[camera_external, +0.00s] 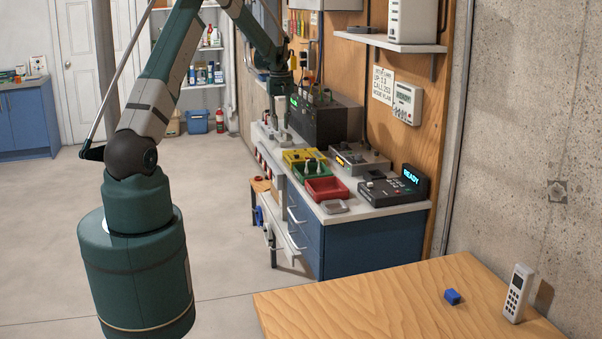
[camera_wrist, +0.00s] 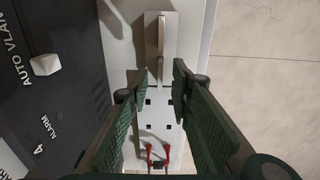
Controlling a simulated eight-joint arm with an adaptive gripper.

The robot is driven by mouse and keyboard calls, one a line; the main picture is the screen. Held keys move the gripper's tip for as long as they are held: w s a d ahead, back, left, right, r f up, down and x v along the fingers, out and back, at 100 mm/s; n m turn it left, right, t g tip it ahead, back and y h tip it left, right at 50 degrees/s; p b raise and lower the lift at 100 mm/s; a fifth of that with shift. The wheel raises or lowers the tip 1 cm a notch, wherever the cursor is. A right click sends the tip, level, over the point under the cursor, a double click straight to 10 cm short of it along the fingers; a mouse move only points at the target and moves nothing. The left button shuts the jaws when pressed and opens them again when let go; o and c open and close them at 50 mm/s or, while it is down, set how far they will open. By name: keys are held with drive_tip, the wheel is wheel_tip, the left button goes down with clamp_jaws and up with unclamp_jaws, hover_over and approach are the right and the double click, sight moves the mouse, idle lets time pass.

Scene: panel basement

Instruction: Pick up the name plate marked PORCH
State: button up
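No plate with the word PORCH can be read in either view. My gripper (camera_wrist: 165,78) points down in the wrist view, its two green fingers apart. Between and beyond the fingertips is a pale panel (camera_wrist: 155,112) with small dark square holes. A thin pale piece (camera_wrist: 162,38) lies or stands along the panel's far part; I cannot tell if it is a plate, and no lettering shows on it.
A dark unit (camera_external: 325,120) with labelled controls stands close beside my gripper; its face (camera_wrist: 45,100) fills the wrist view's left. Yellow (camera_external: 303,157), green (camera_external: 308,170) and red (camera_external: 326,189) trays are on the bench. Open floor lies left.

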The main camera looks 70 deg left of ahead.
sight(281, 134)
drive_tip(key=shift+f, duration=1.5)
drive_tip(key=shift+c, duration=0.6)
clamp_jaws()
